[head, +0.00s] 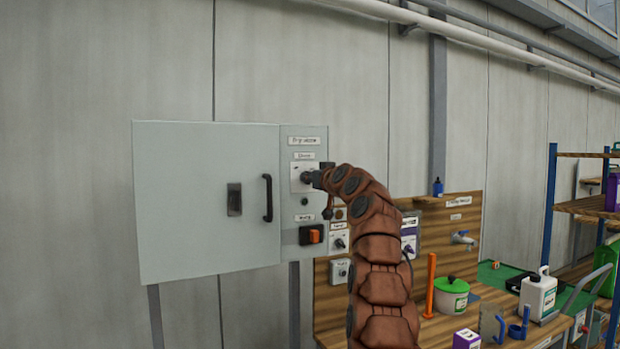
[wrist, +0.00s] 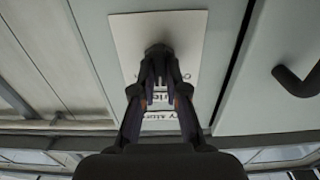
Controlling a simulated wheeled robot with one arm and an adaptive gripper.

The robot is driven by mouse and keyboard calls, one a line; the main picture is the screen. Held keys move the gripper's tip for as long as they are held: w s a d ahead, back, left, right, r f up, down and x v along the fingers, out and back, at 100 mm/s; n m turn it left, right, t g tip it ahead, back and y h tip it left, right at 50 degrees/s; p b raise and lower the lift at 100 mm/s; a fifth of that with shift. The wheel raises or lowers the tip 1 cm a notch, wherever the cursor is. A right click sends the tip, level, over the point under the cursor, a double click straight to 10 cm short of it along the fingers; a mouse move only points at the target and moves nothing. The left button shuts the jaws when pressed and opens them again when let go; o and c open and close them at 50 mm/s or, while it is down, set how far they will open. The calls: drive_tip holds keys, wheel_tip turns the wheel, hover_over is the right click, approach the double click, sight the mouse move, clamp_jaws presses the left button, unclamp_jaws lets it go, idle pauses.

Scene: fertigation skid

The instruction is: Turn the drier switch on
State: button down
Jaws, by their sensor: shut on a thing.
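The drier switch is a dark rotary knob (wrist: 158,50) on a white plate (head: 298,171), on the narrow right-hand panel of the grey cabinet. A small label (head: 304,156) sits just above the plate in the head view, its text too small to read surely. My gripper (wrist: 159,84) is shut on the knob, with its fingers on either side of it. In the head view my gripper (head: 311,179) reaches the plate from the right and hides most of the knob. The plate's markings are partly covered by the fingers in the wrist view, so I cannot tell the knob's setting.
The cabinet door (head: 205,200) with its black handle (head: 267,198) is closed, left of the switch. An orange-and-black switch (head: 311,234) sits below. A wooden bench at the right holds a green-lidded pot (head: 451,296), a white jug (head: 538,294) and other items.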

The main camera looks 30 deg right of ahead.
drive_tip(key=m+p, duration=0.3)
drive_tip(key=m, duration=0.6)
drive_tip(key=shift+d+p, duration=0.2)
drive_tip(key=shift+p, duration=0.1)
idle(0.5)
drive_tip(key=c, duration=1.2)
unclamp_jaws()
drive_tip(key=shift+s, duration=0.1)
drive_tip(key=s+a, duration=0.1)
drive_tip(key=s, duration=1)
drive_tip(key=shift+s, duration=0.4)
